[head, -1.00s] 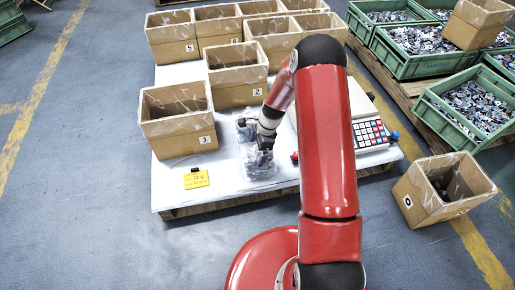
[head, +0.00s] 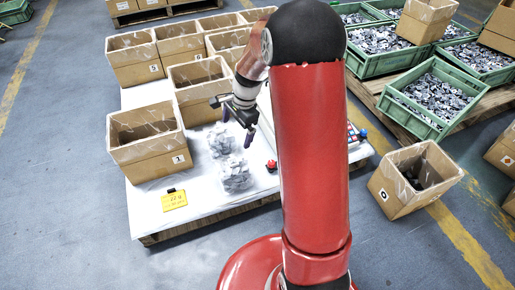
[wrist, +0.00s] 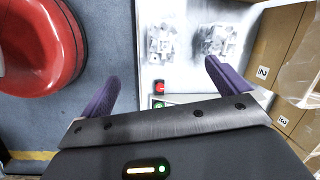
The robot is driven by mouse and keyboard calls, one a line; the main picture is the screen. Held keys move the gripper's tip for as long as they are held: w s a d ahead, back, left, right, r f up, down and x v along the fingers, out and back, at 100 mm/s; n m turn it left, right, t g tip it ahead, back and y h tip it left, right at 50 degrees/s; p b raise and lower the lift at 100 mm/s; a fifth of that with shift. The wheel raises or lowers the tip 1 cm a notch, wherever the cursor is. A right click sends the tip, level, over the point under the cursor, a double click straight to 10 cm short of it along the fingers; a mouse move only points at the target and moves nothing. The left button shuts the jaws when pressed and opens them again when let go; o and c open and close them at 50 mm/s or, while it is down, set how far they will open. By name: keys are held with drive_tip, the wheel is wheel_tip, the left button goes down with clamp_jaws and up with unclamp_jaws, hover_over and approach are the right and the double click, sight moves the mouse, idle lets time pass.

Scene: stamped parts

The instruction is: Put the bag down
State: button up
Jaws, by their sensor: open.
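Two clear bags of grey parts lie on the white-topped table (head: 205,205). The front bag (head: 236,175) is closest to me, and the rear bag (head: 220,142) lies just behind it. My gripper (head: 238,126) is open and empty above the table, right of the rear bag, fingers pointing down. In the wrist view, the front bag (wrist: 162,42) and the rear bag (wrist: 215,40) both lie beyond the spread purple fingers (wrist: 161,75), with nothing between them.
Cardboard box 1 (head: 148,165) stands left of the bags; box 2 (head: 203,112) stands behind them. A yellow "22 g" sign (head: 174,200) is at the front left. A red button (head: 271,165) is right of the bags. Box 0 (head: 384,190) stands on the floor at right.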

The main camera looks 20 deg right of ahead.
drive_tip(key=s+a+r+n+t, duration=0.1)
drive_tip(key=s+r+n, duration=0.35)
drive_tip(key=r, duration=0.45)
drive_tip(key=s+r+n+t+h, duration=0.1)
drive_tip(key=s+r+n, duration=0.4)
drive_tip(key=s, duration=0.6)
drive_tip(key=s+r+n+t+h, duration=0.1)
drive_tip(key=s+r+n, duration=0.4)
drive_tip(key=s, duration=0.6)
drive_tip(key=shift+a+r+t, duration=0.15)
drive_tip(key=shift+a+t, duration=0.3)
drive_tip(key=shift+t, duration=0.45)
drive_tip(key=shift+r+n, duration=0.1)
drive_tip(key=shift+n, duration=0.15)
